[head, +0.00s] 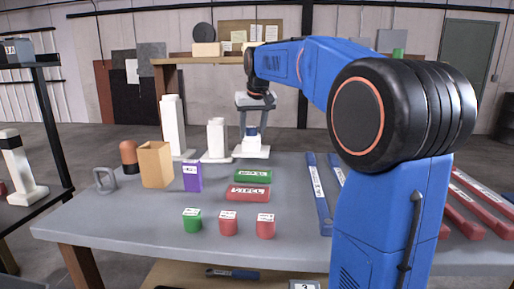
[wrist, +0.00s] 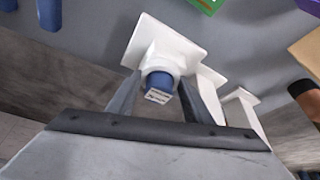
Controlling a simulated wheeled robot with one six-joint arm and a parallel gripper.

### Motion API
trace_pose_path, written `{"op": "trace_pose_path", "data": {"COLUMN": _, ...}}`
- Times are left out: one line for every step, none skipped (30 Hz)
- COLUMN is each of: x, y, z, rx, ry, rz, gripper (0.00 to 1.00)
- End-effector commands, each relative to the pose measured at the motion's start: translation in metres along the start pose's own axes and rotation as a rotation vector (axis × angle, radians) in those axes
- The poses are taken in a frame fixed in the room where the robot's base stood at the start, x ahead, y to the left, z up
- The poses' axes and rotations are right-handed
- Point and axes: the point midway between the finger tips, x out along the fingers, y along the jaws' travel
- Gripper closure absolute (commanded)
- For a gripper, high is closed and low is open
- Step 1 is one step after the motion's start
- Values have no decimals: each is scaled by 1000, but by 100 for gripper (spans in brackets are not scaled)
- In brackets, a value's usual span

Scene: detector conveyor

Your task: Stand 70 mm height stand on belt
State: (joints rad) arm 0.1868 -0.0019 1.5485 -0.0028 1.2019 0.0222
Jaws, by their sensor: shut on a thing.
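My gripper (head: 252,122) points down at the back of the grey table and is shut on a short white stand (head: 251,149) with a square base and a blue top. In the wrist view the fingers (wrist: 165,100) are on either side of the blue-topped post of this stand (wrist: 172,42). Its small label is too small to read, and I cannot tell whether its base touches the table. Two taller white stands, a middle one (head: 216,138) and the tallest (head: 172,125), stand to its left. No belt can be clearly made out.
A dark surface at far left holds a white stand with a black band (head: 16,168) beside a tall post (head: 50,125). On the table (head: 120,215) are a tan box (head: 155,165), purple box (head: 192,177), green block (head: 253,176), red block (head: 248,193) and small cylinders (head: 228,223).

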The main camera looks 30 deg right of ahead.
Motion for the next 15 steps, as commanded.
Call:
{"op": "trace_pose_path", "data": {"x": 2, "y": 0, "z": 1, "rx": 0, "ry": 1, "rz": 0, "gripper": 100}}
{"op": "trace_pose_path", "data": {"x": 4, "y": 0, "z": 2, "rx": 0, "ry": 1, "rz": 0, "gripper": 100}}
{"op": "trace_pose_path", "data": {"x": 5, "y": 0, "z": 2, "rx": 0, "ry": 2, "rz": 0, "gripper": 100}}
{"op": "trace_pose_path", "data": {"x": 7, "y": 0, "z": 3, "rx": 0, "ry": 2, "rz": 0, "gripper": 100}}
{"op": "trace_pose_path", "data": {"x": 9, "y": 0, "z": 4, "rx": 0, "ry": 1, "rz": 0, "gripper": 100}}
{"op": "trace_pose_path", "data": {"x": 12, "y": 0, "z": 5, "rx": 0, "ry": 1, "rz": 0, "gripper": 100}}
{"op": "trace_pose_path", "data": {"x": 15, "y": 0, "z": 7, "rx": 0, "ry": 0, "rz": 0, "gripper": 100}}
{"op": "trace_pose_path", "data": {"x": 19, "y": 0, "z": 8, "rx": 0, "ry": 0, "rz": 0, "gripper": 100}}
{"op": "trace_pose_path", "data": {"x": 24, "y": 0, "z": 10, "rx": 0, "ry": 0, "rz": 0, "gripper": 100}}
{"op": "trace_pose_path", "data": {"x": 28, "y": 0, "z": 12, "rx": 0, "ry": 0, "rz": 0, "gripper": 100}}
{"op": "trace_pose_path", "data": {"x": 32, "y": 0, "z": 14, "rx": 0, "ry": 0, "rz": 0, "gripper": 100}}
{"op": "trace_pose_path", "data": {"x": 36, "y": 0, "z": 15, "rx": 0, "ry": 1, "rz": 0, "gripper": 100}}
{"op": "trace_pose_path", "data": {"x": 39, "y": 0, "z": 16, "rx": 0, "ry": 1, "rz": 0, "gripper": 100}}
{"op": "trace_pose_path", "data": {"x": 41, "y": 0, "z": 17, "rx": 0, "ry": 1, "rz": 0, "gripper": 100}}
{"op": "trace_pose_path", "data": {"x": 42, "y": 0, "z": 18, "rx": 0, "ry": 1, "rz": 0, "gripper": 100}}
